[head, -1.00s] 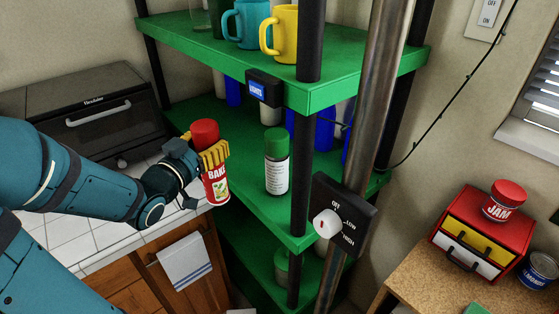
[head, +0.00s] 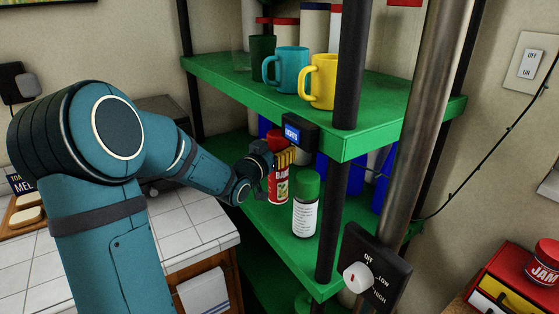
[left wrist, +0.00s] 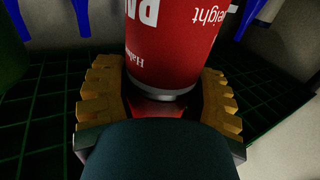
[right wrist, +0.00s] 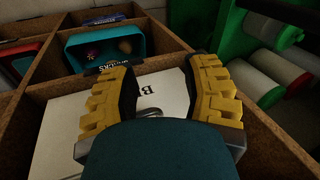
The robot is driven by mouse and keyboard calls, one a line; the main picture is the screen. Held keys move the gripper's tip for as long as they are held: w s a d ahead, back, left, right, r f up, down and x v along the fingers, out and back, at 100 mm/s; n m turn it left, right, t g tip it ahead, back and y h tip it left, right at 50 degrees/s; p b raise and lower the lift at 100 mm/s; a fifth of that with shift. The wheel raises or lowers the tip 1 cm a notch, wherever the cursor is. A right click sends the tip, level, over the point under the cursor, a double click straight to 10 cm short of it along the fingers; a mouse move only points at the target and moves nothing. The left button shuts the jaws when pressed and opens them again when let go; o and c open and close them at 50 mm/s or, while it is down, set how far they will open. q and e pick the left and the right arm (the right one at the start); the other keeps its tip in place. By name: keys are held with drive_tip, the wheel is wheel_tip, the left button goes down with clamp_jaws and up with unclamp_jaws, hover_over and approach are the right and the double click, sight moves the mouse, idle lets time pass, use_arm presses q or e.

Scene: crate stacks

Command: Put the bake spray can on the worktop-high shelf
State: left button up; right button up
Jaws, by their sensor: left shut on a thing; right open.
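The bake spray can (head: 279,186) is red with a red cap and stands upright at the middle green shelf (head: 270,226). It also fills the top of the left wrist view (left wrist: 172,45). My left gripper (head: 277,160) is shut on it, with yellow fingers on both sides of the can (left wrist: 160,100). Whether the can's base touches the shelf I cannot tell. A white bottle with a green cap (head: 305,205) stands just right of it, nearer the front. My right gripper (right wrist: 160,90) is open and empty above a wooden compartment box in the right wrist view.
The upper shelf (head: 220,78) holds a teal mug (head: 288,68) and a yellow mug (head: 318,82). A black post (head: 345,100), a metal pole (head: 412,120) and a heater switch box (head: 377,268) stand at the front right. A tiled counter (head: 190,225) lies left.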

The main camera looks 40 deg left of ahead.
use_arm(q)
drive_tip(key=shift+w, duration=0.35)
drive_tip(key=shift+w+a+f+b, duration=0.1)
drive_tip(key=shift+f+b, duration=0.3)
drive_tip(key=shift+f, duration=1.3)
drive_tip(key=shift+f, duration=0.2)
drive_tip(key=o, duration=1.3)
drive_tip(key=shift+r, duration=0.1)
drive_tip(key=s, duration=0.4)
drive_tip(key=s+d, duration=0.1)
drive_tip(key=s, duration=0.3)
drive_tip(key=s+d, duration=0.1)
drive_tip(key=s, duration=0.3)
drive_tip(key=shift+r, duration=0.1)
